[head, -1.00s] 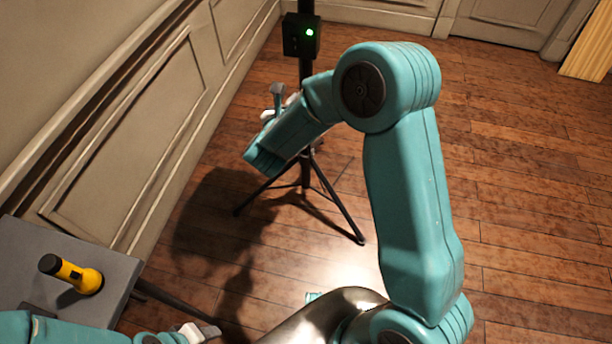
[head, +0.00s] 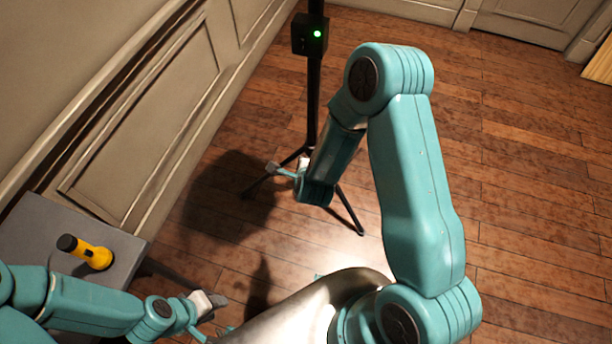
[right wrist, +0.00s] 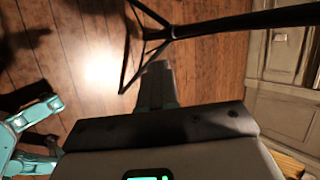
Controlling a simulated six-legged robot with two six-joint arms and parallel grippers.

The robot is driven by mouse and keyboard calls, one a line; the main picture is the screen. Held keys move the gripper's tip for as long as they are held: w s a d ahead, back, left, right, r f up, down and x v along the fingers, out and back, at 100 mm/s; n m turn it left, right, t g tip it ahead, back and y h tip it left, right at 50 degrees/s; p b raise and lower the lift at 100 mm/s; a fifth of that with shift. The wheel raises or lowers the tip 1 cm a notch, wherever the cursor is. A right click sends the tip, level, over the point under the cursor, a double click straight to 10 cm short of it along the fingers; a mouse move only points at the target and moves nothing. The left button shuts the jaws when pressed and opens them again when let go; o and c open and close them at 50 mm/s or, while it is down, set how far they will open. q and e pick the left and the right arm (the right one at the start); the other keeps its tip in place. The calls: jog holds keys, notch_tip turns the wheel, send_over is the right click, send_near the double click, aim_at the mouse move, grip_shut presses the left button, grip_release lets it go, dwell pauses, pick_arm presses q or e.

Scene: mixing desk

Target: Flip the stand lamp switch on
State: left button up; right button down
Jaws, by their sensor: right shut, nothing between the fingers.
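The stand lamp's black pole (head: 313,100) rises from a tripod on the floor, and its top is out of frame. A small black box (head: 301,38) with a lit green light is fixed on the pole. No switch lever can be made out on it. My right gripper (head: 285,168) is low by the tripod, well below the box, shut and empty; its arm partly covers the stand's legs. My left gripper (head: 210,304) is at the lower left beside the small table, far from the stand; its jaws are unclear. The right wrist view shows the stand's pole (right wrist: 230,22) across the top.
A yellow and black flashlight (head: 85,252) lies on a grey table (head: 35,225) at the left. A panelled wall (head: 140,120) runs along the left. The wooden floor (head: 530,170) to the right is clear.

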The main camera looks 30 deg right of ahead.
jog(key=shift+s+a+f+n+g+y, duration=0.2)
jog(key=shift+s+a+f+n, duration=0.1)
jog(key=shift+s+n, duration=0.2)
jog(key=shift+s+a+f+n+g+y, duration=0.1)
jog(key=shift+s+a+f+n+y, duration=0.15)
jog(key=shift+s+n, duration=0.25)
jog(key=s+a+f+n+g+y, duration=0.1)
jog(key=s+a+n+g+y, duration=0.1)
jog(key=s+a+n, duration=0.3)
jog(key=s+a+f+n+g+y+p, duration=0.1)
jog(key=s+a+f+n+g+y, duration=0.1)
jog(key=s+n, duration=0.9)
jog(key=a+n+g+y, duration=0.1)
jog(key=a+n+g, duration=0.1)
jog(key=n, duration=0.3)
jog(key=shift+s+a+g+y, duration=0.35)
jog(key=shift+a+g, duration=0.05)
jog(key=shift+a, duration=0.45)
